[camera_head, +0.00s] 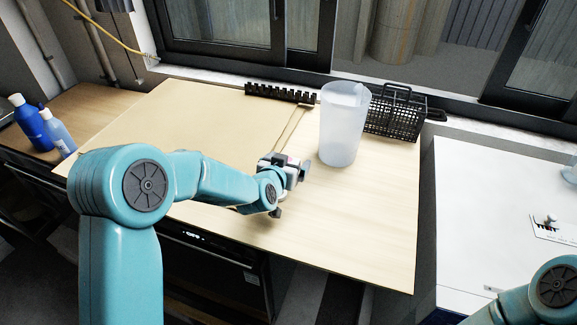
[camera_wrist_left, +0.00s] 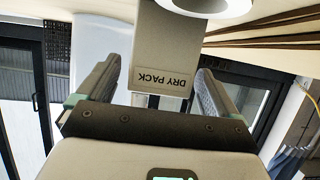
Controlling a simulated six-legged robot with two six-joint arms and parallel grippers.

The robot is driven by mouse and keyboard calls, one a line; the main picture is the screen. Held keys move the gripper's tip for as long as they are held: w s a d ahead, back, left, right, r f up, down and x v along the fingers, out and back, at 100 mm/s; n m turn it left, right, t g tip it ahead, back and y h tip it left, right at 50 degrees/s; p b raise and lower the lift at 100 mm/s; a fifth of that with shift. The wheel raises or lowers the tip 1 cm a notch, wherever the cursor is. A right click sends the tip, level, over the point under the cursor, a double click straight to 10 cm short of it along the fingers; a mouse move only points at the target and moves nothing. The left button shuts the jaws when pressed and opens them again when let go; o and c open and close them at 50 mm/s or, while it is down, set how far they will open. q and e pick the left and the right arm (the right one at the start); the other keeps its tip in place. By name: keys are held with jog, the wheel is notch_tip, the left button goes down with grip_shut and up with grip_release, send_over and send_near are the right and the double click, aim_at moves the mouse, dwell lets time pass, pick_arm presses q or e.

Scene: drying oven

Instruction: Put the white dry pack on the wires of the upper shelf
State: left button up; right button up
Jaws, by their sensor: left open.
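The dry pack (camera_wrist_left: 180,40) is a pale box marked "DRY PACK", upside down in the left wrist view. It stands between the two fingers of my left gripper (camera_wrist_left: 158,70); the fingers are open, with a gap visible at least on the right side. In the head view my left gripper (camera_head: 291,172) is low over the wooden table, left of the plastic jug; the pack cannot be made out clearly there. My right gripper is out of view. A dark oven front (camera_head: 205,260) with a small lit display sits below the table edge; no wire shelf is visible.
A translucent jug (camera_head: 342,130) stands right of my left gripper. A black wire basket (camera_head: 395,115) and a black rack (camera_head: 280,94) are at the back of the table (camera_head: 370,230). Blue bottles (camera_head: 30,122) stand far left; a white cabinet (camera_head: 480,200) is right.

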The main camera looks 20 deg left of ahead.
pick_arm(q)
jog(key=shift+x, duration=1.1)
jog(key=shift+c, duration=0.3)
jog(key=shift+r, duration=0.1)
jog(key=c, duration=1)
jog(key=shift+c, duration=0.7)
jog(key=shift+r, duration=0.15)
